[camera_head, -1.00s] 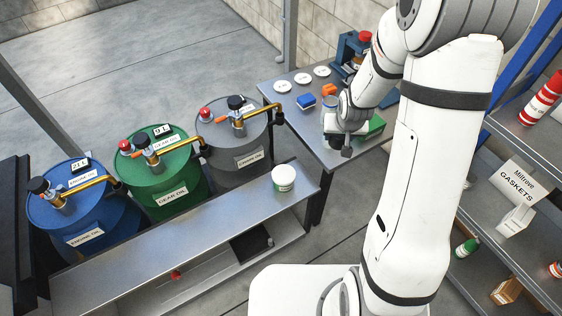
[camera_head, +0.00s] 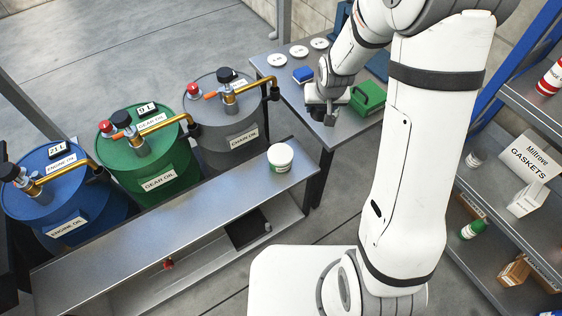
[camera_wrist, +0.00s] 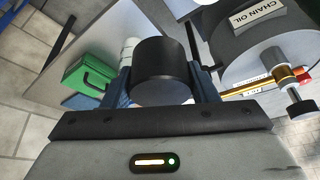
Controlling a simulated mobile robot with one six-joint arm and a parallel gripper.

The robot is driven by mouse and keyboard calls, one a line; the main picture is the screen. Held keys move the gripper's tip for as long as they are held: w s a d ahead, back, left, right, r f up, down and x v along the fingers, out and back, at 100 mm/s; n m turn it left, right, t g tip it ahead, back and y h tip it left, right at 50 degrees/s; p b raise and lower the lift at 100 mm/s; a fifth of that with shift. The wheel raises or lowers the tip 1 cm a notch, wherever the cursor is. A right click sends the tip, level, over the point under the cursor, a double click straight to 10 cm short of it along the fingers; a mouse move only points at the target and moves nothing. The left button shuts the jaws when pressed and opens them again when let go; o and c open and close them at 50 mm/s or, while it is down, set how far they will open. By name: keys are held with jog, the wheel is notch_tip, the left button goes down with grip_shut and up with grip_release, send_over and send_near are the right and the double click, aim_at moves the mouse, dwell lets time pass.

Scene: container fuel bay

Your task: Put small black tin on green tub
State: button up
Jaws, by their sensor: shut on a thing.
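My gripper (camera_wrist: 163,85) is shut on the small black tin (camera_wrist: 160,68), a dark cylinder between its fingers in the wrist view. In the head view my gripper (camera_head: 326,112) is above the front part of the back table, left of the green case; the tin is hard to make out there. The only tub I see is white with a green band (camera_head: 280,158), which I take as the green tub. It stands upright on the right end of the metal bench, below and left of my gripper in the picture, apart from it.
The green case (camera_head: 368,98) with a handle sits on the back table (camera_head: 345,132); it also shows in the wrist view (camera_wrist: 88,72). Blue, green and grey drums with pumps line the bench (camera_head: 170,235), whose top is otherwise clear.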

jog(key=n+b, duration=0.2)
jog(key=b, duration=1.5)
send_over(280, 149)
jog(key=s, duration=0.2)
notch_tip(280, 149, down, 13)
notch_tip(280, 149, down, 9)
jog(key=b, duration=0.2)
jog(key=shift+w+d+f+b, duration=0.1)
jog(key=shift+b, duration=0.3)
jog(key=shift+f, duration=0.2)
jog(key=o, duration=1)
